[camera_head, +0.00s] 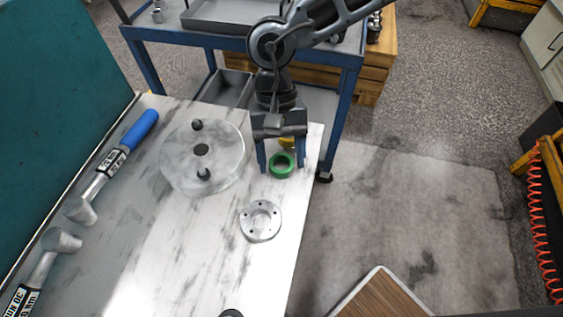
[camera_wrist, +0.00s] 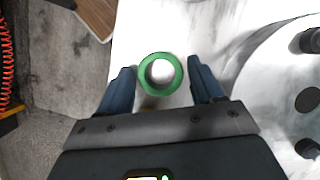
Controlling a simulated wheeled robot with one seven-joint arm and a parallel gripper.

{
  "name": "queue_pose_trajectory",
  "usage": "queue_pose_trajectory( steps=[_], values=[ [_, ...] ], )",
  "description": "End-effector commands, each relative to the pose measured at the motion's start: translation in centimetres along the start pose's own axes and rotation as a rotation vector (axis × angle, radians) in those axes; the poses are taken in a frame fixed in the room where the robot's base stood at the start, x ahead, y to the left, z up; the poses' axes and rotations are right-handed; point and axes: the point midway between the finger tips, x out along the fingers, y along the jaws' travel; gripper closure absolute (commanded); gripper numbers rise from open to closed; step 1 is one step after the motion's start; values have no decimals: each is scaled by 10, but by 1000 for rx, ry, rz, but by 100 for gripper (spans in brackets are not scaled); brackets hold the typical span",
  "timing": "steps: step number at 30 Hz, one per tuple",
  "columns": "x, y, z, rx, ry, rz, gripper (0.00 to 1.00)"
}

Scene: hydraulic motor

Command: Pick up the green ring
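The green ring (camera_head: 282,170) lies on the metal tabletop near its right edge. In the wrist view the green ring (camera_wrist: 160,58) shows just ahead of and between the two blue fingers. My gripper (camera_head: 281,162) is open above the table, with one finger to the left of the ring and one to the right. In the wrist view my gripper (camera_wrist: 157,75) has a clear gap on both sides of the ring. Nothing is held. A small yellow part (camera_head: 287,142) shows behind the ring, partly hidden by my gripper.
A flanged metal disc (camera_head: 261,221) lies in front of the ring. A large round plate (camera_head: 180,160) with dark knobs is to the left. A blue-handled tool (camera_head: 139,130) and other hammer-like tools lie further left. A blue cart (camera_head: 140,34) stands behind the table.

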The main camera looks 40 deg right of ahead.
Motion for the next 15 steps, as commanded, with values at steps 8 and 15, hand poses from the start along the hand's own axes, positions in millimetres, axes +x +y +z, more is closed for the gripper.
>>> queue_pose_trajectory(
  steps=[8,15],
  values=[
    [0,0,0,0,0,0,61],
    [0,0,0,0,0,0,80]
  ],
)
